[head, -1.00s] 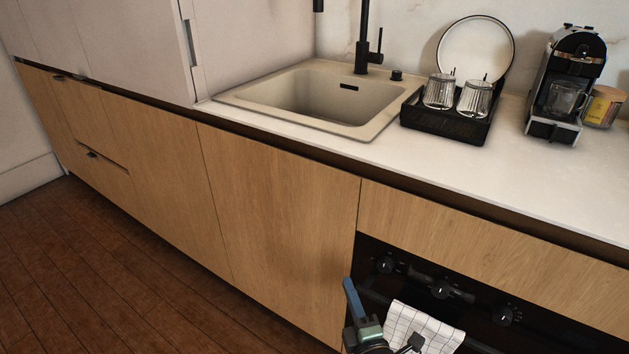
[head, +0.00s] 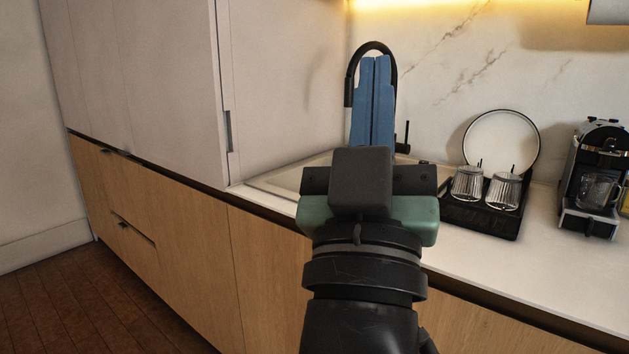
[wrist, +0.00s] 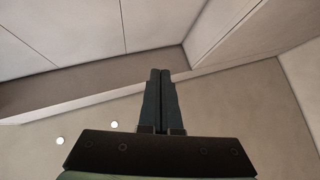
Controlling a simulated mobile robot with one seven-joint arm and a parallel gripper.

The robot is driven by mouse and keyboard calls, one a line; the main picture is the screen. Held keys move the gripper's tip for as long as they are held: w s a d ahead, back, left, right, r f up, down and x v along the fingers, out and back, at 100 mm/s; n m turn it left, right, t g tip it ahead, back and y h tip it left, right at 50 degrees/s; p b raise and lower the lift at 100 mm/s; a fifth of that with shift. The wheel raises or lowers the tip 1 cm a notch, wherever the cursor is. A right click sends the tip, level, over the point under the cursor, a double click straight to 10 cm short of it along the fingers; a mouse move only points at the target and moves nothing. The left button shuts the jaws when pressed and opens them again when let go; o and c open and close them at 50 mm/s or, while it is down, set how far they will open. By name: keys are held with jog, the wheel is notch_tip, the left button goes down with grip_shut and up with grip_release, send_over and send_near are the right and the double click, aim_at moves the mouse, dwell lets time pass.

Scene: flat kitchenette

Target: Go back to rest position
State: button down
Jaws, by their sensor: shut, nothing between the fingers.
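My gripper (head: 375,62) is raised in the middle of the head view, its blue fingers pointing up and pressed together with nothing between them. It hides most of the sink (head: 285,181) and part of the black tap (head: 352,85) behind it. In the wrist view my gripper (wrist: 160,72) is also shut and empty, its dark fingers set against pale upper cabinet panels (wrist: 85,30) and the ceiling (wrist: 230,115).
A black dish rack (head: 470,218) with two glasses and a round white plate (head: 500,140) stands right of the sink. A coffee machine (head: 590,180) is at the far right. A tall white cabinet (head: 150,80) stands at left. The wooden floor (head: 90,300) at lower left is clear.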

jog(key=s+a+r+t+y, duration=0.1)
jog(key=s+a+r+y, duration=0.35)
jog(key=s, duration=0.25)
notch_tip(320, 180, up, 24)
jog(key=p, duration=2.4)
jog(key=shift+a+r, duration=0.15)
jog(key=shift+r, duration=0.05)
